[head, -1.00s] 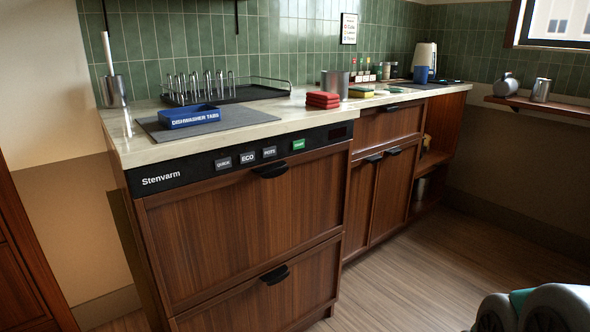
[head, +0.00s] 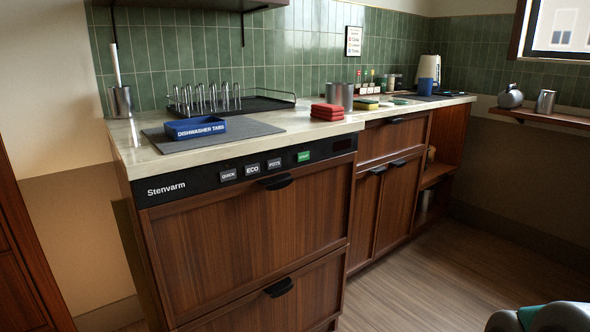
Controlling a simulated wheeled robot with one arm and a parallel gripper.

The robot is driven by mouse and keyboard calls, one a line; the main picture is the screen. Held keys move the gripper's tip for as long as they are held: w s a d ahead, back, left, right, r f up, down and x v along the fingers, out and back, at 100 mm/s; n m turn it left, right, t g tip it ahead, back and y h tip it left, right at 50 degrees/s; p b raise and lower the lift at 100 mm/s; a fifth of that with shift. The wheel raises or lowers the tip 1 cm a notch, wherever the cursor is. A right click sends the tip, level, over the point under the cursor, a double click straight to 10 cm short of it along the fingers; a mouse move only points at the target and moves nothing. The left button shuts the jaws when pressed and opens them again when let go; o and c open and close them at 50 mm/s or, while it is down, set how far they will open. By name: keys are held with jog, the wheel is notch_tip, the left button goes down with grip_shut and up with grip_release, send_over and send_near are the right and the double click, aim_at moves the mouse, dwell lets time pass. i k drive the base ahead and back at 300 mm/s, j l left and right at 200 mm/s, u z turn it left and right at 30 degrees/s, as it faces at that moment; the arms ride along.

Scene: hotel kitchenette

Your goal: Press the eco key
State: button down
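The eco key (head: 252,169) is a small grey key with white ECO lettering on the black control panel (head: 215,177) of the Stenvarm dishwasher. The QUICK key (head: 228,175) is to its left and the POTS key (head: 274,163) to its right. A green key (head: 304,156) sits further right, beside a dark display (head: 341,145). Nothing covers the keys. My gripper is not in view; only a grey and teal part of my own body shows at the bottom right corner.
Below the panel are two wooden drawer fronts with black handles (head: 276,182). The countertop above holds a blue dishwasher tabs box (head: 195,127), a dish rack (head: 232,102) and red cloths (head: 327,112). The floor (head: 440,270) in front is clear.

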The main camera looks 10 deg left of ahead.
aim_at(253, 168)
jog(key=i+l+u, duration=0.1)
jog(key=l+u, duration=1)
jog(key=i+l, duration=0.1)
jog(key=k+j, duration=0.05)
